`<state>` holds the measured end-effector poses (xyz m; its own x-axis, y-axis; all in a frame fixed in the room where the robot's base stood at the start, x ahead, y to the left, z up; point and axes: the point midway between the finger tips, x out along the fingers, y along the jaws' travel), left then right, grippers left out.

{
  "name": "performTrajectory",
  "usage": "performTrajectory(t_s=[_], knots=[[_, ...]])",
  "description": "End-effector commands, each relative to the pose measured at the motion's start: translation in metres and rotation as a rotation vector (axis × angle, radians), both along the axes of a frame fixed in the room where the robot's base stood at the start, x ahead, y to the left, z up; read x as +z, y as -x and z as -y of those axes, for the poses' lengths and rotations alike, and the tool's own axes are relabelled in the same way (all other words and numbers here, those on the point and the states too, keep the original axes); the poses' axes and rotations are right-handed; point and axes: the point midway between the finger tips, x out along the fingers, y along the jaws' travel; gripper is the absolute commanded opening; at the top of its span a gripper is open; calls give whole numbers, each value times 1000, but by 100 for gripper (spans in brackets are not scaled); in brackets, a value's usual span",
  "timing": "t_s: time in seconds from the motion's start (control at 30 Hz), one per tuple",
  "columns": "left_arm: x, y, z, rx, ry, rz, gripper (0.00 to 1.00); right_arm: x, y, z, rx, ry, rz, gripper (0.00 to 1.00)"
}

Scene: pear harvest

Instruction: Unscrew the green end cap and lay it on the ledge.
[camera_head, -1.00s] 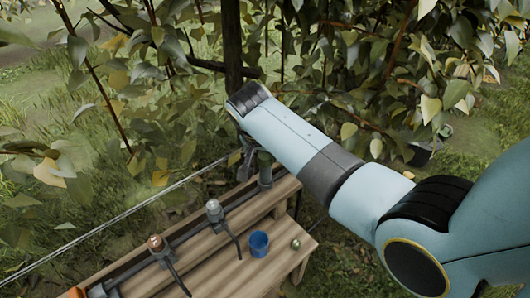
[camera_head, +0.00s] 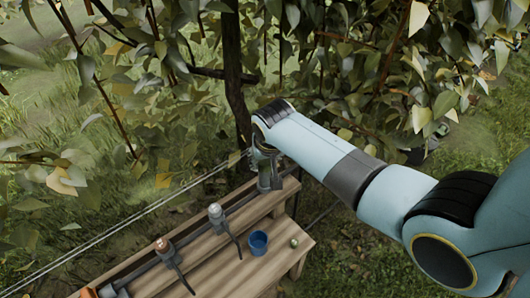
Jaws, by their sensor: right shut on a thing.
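The green end cap (camera_head: 265,180) shows as a dull grey-green cylinder at the far right end of the dark pipe (camera_head: 238,202), which runs along the back of the wooden bench. My right gripper (camera_head: 263,158) comes down from above, below the end of my pale blue right arm, and is shut on the cap. The arm's wrist and the small size hide the exact contact, and I cannot tell whether the cap is still on the thread. The wooden ledge (camera_head: 226,272) lies in front of the pipe. My left gripper is not in view.
A blue cup (camera_head: 258,243) and a small green round thing (camera_head: 294,242) stand on the ledge's right part. A grey-topped valve (camera_head: 216,214) and an orange-topped valve (camera_head: 163,248) with dark handles rise from the pipe. A thin wire and leafy branches are behind.

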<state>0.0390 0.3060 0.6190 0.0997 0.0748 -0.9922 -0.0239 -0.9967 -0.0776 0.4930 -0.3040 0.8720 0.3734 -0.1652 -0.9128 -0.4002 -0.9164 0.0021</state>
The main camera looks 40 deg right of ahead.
Motion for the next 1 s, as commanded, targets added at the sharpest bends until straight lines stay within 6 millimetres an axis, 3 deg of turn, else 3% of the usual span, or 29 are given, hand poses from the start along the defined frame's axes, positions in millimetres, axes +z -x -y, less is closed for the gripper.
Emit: performTrajectory(t_s=[0.23, 0.53, 1.0], knots=[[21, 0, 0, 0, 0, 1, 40, 4, -1, -1, 337, -7, 4, 8], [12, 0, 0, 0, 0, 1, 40, -1, -2, -3, 744, -6, 5, 8], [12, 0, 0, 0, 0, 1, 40, 0, -1, -6, 810, -14, 5, 8]])
